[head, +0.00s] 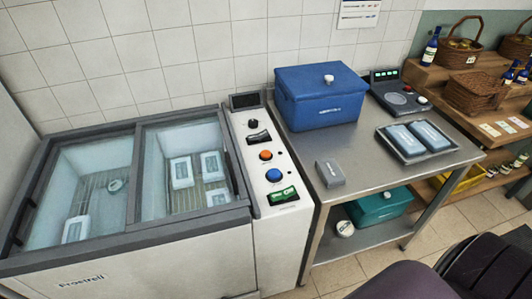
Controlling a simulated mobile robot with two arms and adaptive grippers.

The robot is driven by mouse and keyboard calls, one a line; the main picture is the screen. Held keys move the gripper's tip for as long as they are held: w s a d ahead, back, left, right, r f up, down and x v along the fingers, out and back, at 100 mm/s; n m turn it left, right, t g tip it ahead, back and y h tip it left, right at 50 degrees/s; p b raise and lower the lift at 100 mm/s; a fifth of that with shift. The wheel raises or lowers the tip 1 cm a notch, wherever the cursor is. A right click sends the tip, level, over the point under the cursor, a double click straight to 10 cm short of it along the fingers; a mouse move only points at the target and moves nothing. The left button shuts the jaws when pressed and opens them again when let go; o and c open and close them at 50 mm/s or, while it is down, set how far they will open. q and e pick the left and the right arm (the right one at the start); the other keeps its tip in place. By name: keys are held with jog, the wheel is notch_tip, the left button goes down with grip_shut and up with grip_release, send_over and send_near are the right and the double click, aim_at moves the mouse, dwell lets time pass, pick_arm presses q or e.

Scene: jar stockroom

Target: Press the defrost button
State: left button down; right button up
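A white control panel (253,150) runs along the right side of the chest freezer. From back to front it carries a dark display (245,100), a black knob (252,124), a black rocker switch (258,138), an orange button (265,155), a blue button (273,175) and a green rocker switch (283,196). The small labels are too small to read, so I cannot tell which control is marked defrost. Neither of my grippers is in view.
The chest freezer (125,245) has glass lids, with white packs inside. Right of the panel, a steel table (362,160) holds a blue cooler box (320,98), a grey pack (329,174), a tray of packs and a scale (400,97). Wooden shelves with baskets stand far right.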

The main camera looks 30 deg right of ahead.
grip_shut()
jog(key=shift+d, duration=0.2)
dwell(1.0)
